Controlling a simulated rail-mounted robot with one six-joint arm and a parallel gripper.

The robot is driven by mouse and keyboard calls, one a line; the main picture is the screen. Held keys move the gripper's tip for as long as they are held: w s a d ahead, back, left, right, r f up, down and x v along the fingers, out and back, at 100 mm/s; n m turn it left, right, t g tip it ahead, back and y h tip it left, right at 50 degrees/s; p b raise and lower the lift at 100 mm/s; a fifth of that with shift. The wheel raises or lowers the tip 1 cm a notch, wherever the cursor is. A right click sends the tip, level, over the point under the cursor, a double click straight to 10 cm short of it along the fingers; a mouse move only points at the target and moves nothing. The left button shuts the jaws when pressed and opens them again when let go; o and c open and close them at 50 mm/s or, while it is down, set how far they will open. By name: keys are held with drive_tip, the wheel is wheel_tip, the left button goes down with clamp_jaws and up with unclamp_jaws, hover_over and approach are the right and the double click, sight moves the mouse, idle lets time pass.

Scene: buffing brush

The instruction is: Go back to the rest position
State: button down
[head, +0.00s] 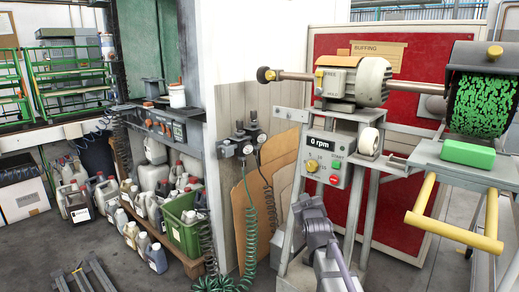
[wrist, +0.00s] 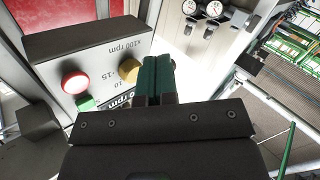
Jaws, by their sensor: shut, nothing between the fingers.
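My gripper (wrist: 157,70) shows in the wrist view with its two dark green fingers pressed together and nothing between them. It is in front of the control box (wrist: 105,45), close to the yellow knob (wrist: 129,70), with the red button (wrist: 74,82) and green button (wrist: 85,103) to the left. I cannot tell whether the fingers touch the box. In the head view, my arm rises from the bottom centre, just below the control box (head: 325,160), whose display reads 0 rpm.
The buffing machine (head: 355,80) stands above the box, with a green-flecked brush (head: 482,103) at right. A green block (head: 467,153) lies on the grey shelf beneath the brush, above yellow handles (head: 455,232). Shelves with several jugs and a green crate (head: 183,225) stand left.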

drive_tip(key=s+f+m+g+p, duration=0.2)
drive_tip(key=s+m+g+p, duration=0.1)
drive_tip(key=s+g+p, duration=1.1)
drive_tip(key=s+r+m+g+p, duration=0.1)
drive_tip(key=s+r+g+p, duration=0.2)
drive_tip(key=s+r+p, duration=1.3)
drive_tip(key=shift+s+d+r+p, duration=0.3)
drive_tip(key=shift+s+d+p, duration=0.15)
drive_tip(key=shift+s, duration=0.6)
